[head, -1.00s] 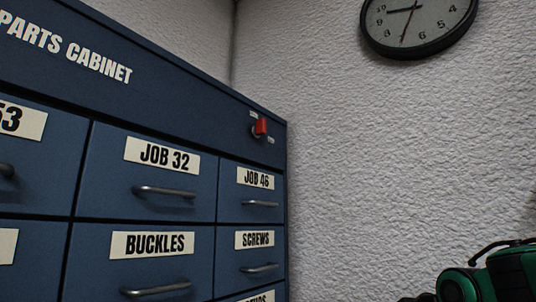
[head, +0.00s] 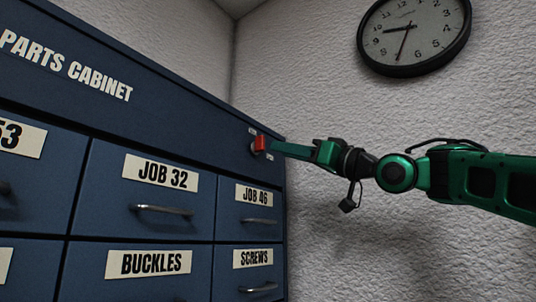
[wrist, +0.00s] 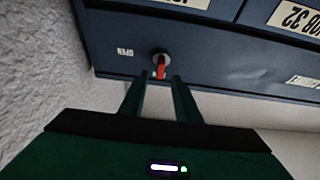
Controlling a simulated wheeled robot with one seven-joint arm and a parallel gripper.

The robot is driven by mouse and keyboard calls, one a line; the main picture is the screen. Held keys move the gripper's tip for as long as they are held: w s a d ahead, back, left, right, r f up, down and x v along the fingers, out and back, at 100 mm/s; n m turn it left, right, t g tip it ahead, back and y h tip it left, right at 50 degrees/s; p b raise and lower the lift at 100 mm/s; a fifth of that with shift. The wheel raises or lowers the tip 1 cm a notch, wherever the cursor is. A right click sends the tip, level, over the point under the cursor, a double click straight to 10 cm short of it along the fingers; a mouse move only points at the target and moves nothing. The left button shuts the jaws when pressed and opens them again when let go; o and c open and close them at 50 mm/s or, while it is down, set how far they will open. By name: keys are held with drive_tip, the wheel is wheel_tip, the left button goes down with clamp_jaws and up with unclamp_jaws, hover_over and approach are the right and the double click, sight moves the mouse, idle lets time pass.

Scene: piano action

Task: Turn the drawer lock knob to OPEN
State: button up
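The red lock knob (head: 260,143) sits on the upper right of the blue parts cabinet (head: 180,108), with small labels beside it too small to read in the head view. In the wrist view the red knob (wrist: 161,68) projects from a round silver base, and a label reading OPEN (wrist: 125,52) is to its left. My gripper (head: 272,147) reaches in from the right, its tips close to the knob. In the wrist view my gripper (wrist: 160,80) has its two fingers apart, one on each side of the knob, with gaps visible. Contact is not seen.
Drawers labelled JOB 32 (head: 160,172), JOB 46 (head: 253,194), BUCKLES (head: 150,263) and SCREWS (head: 252,258) have protruding handles below the knob. A textured wall (head: 310,80) stands behind, with a round clock (head: 413,30) high on it. Space right of the cabinet is free apart from my arm.

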sight(264, 146)
drive_tip(key=x, duration=0.6)
drive_tip(key=shift+w+a+r, duration=0.15)
drive_tip(key=shift+a, duration=0.05)
clamp_jaws()
